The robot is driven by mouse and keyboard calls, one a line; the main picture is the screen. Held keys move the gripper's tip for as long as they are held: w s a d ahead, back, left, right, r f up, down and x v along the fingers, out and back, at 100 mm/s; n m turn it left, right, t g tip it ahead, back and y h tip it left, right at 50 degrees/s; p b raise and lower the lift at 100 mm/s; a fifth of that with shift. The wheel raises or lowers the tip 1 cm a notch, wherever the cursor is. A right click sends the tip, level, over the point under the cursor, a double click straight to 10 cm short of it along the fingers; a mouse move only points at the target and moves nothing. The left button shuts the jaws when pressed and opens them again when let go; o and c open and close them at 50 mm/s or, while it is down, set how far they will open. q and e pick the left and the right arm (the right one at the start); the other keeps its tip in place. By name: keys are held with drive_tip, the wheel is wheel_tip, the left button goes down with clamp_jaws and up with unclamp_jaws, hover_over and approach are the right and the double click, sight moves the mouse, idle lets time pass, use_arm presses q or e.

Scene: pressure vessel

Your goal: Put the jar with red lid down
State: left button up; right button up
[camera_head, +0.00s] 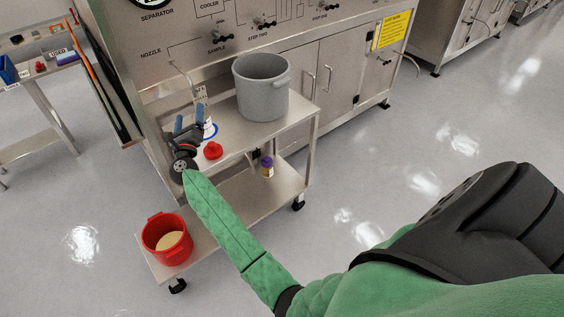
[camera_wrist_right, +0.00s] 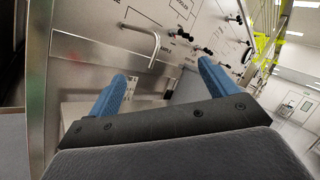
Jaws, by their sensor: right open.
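The jar with the red lid (camera_head: 213,151) stands on the top shelf of the steel cart (camera_head: 235,145), near its front edge; mostly its lid shows and its body is hard to make out. My right gripper (camera_head: 190,124) is just left of and behind it, over the left end of the shelf. Its blue fingers are apart, and in the right wrist view the gap between the fingers (camera_wrist_right: 165,88) holds nothing. The jar is not visible in the wrist view. My left gripper is not in view.
A large grey pot (camera_head: 262,88) stands on the right of the top shelf. A blue ring mark (camera_head: 210,131) lies behind the red lid. The lower shelf bears a purple-lidded jar (camera_head: 267,168) and a red pot (camera_head: 167,240). A metal spout (camera_wrist_right: 142,42) projects from the steel panel.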

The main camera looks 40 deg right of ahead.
drive_tip(key=s+a+f+n+t+y, duration=0.1)
drive_tip(key=s+a+n+t+y, duration=0.15)
drive_tip(key=s+n+y, duration=0.45)
drive_tip(key=s+a+n+t+y, duration=0.2)
drive_tip(key=s+a+n+y, duration=0.15)
drive_tip(key=n, duration=0.65)
drive_tip(key=s+a+f+n+g+y, duration=0.2)
drive_tip(key=s+f+n+g, duration=0.15)
drive_tip(key=f, duration=0.65)
drive_tip(key=s+a+f+n+g+y, duration=0.25)
drive_tip(key=s+f+n, duration=0.25)
drive_tip(key=f, duration=0.6)
drive_tip(key=s+a+f+n+g+y, duration=0.1)
drive_tip(key=s+f+n+g, duration=0.3)
drive_tip(key=f, duration=0.6)
drive_tip(key=s+d+f+n+g+h, duration=0.1)
drive_tip(key=s+d+f+n+g, duration=0.1)
drive_tip(key=s+f, duration=0.6)
drive_tip(key=s+d+f+n+g+h, duration=0.1)
drive_tip(key=s+d+f+n+g, duration=0.1)
drive_tip(key=s+f+g, duration=0.3)
drive_tip(key=s+d+f+n+g+h, duration=0.1)
drive_tip(key=s+d+f+n+g, duration=0.2)
drive_tip(key=s+f, duration=1)
drive_tip(key=s+n+g, duration=0.1)
drive_tip(key=s, duration=0.7)
drive_tip(key=shift+s+f+h, duration=0.15)
drive_tip(key=shift+s+h, duration=0.05)
drive_tip(key=shift+h, duration=0.1)
